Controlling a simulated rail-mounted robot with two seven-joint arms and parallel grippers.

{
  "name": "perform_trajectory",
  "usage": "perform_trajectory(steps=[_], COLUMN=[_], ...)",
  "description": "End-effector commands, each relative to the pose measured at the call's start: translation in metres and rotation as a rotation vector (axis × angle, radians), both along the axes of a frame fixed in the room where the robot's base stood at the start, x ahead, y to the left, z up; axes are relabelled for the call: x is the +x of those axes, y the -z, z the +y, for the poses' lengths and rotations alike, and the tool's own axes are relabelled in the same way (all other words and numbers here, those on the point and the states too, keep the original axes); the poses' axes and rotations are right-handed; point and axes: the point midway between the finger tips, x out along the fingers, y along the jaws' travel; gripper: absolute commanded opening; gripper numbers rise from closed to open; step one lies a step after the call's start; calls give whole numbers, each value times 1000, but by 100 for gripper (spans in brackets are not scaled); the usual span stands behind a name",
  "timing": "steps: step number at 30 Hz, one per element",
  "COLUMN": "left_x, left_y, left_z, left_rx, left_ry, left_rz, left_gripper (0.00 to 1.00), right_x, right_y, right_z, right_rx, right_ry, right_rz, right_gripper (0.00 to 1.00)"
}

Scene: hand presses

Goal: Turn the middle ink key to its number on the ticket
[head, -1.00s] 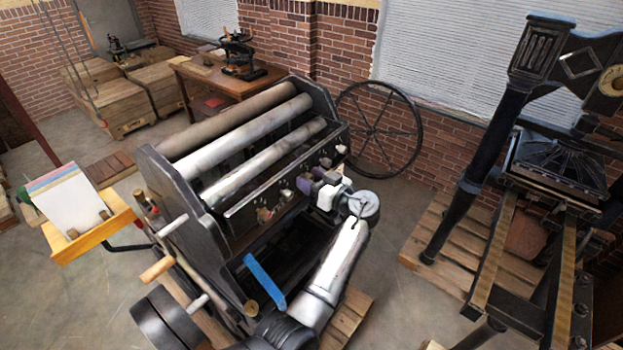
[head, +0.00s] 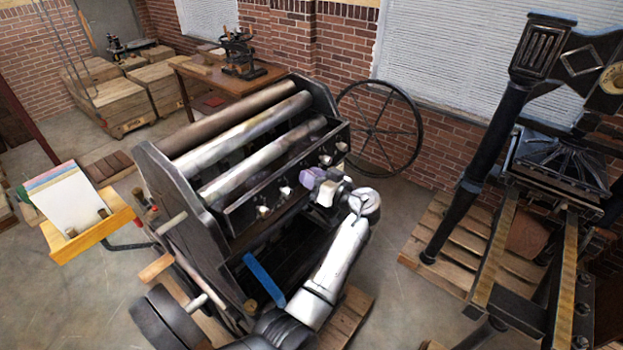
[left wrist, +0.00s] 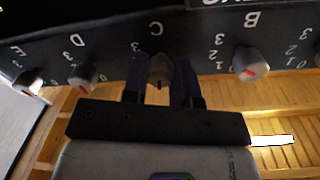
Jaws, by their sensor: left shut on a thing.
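The middle ink key (left wrist: 160,68), under the letter C, is a grey knob with a short red mark on the dark front panel of the press (head: 216,188). My left gripper (left wrist: 160,82) has one finger on each side of it and is shut on it. The red mark stands nearly upright in the left wrist view. The C scale's numbers are mostly hidden. In the head view my left gripper (head: 313,179) is at the panel and covers the key. I cannot make out a number on any ticket. My right gripper is not in view.
Neighbouring keys B (left wrist: 251,64) and D (left wrist: 81,77) sit close on either side. A blue bar (head: 263,279) is below the panel. A wooden tray with white paper (head: 72,206) is at the left. A tall dark press (head: 478,165) stands at the right.

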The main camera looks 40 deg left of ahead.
Motion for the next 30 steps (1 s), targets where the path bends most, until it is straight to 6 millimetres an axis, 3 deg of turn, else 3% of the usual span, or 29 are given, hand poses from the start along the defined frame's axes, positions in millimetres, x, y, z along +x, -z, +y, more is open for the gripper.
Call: perform_trajectory(steps=[11, 30], left_x=[1, 1], left_y=[0, -2], left_z=[0, 0], left_rx=[-3, -12], left_ry=[0, 1], left_rz=[351, 937], left_gripper=[2, 2], right_x=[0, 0], right_y=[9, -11], right_z=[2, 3], right_rx=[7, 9], right_ry=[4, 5], right_rz=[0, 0], right_gripper=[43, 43])
